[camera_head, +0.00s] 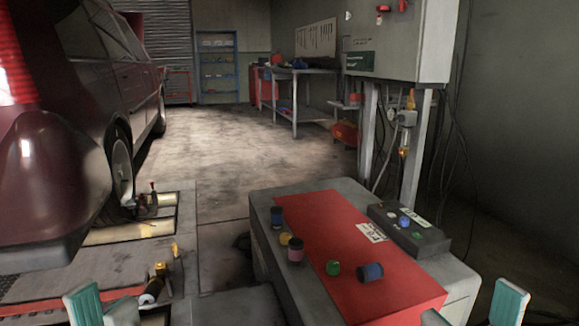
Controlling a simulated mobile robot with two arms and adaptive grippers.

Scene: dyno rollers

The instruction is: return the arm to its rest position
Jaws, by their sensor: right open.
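My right gripper (472,308) shows at the bottom right edge. Its two teal-tipped fingers stand apart with nothing between them, so it is open and empty. It is at the near right corner of the workbench cabinet. My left gripper (103,303) shows at the bottom left edge, over the floor by the roller platform. Most of both arms is out of view.
A grey cabinet (262,222) with a red mat (330,225) carries several small cylinders and a black button box (400,230). A dark red car (85,140) stands at left. A grey control cabinet (430,50) stands behind. The middle floor is clear.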

